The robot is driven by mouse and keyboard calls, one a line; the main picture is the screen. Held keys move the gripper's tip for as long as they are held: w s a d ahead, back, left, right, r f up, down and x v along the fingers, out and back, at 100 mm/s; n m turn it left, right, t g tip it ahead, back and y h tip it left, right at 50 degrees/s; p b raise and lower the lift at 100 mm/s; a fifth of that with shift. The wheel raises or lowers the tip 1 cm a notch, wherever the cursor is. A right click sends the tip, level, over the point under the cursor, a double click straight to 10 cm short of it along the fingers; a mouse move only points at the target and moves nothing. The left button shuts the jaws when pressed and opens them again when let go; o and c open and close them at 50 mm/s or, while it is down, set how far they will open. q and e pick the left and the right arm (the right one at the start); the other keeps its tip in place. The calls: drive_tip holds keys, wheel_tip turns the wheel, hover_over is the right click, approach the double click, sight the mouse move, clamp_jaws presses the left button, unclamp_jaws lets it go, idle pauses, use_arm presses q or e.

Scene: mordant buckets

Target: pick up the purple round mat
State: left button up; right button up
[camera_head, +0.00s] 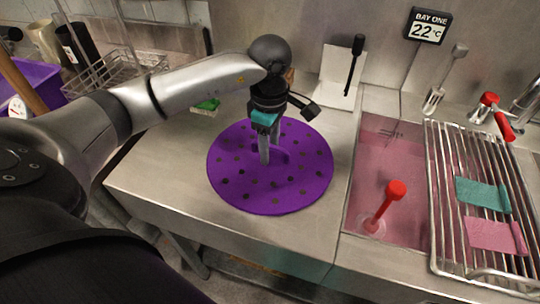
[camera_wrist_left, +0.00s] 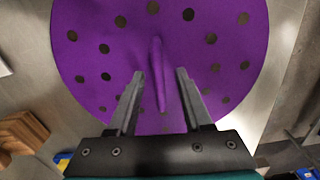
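The purple round mat (camera_head: 305,178) with many dark holes lies flat on the steel counter. A raised purple ridge (camera_wrist_left: 158,60) stands up near its middle. My left gripper (camera_head: 265,158) points down over the middle of the mat. In the left wrist view its two fingers (camera_wrist_left: 160,78) are apart, one on each side of the ridge, with gaps between them and it. I cannot tell how far the fingertips are above the mat. My right gripper is not in view.
A pink-tinted basin (camera_head: 390,165) with a red-knobbed plunger (camera_head: 396,190) is to the right. Beyond it a wire rack (camera_head: 475,165) holds teal and pink cloths. A green sponge (camera_head: 207,106) lies behind the mat. A wire basket (camera_head: 115,75) is at back left.

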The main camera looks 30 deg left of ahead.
use_arm(q)
clamp_jaws()
idle(1.3)
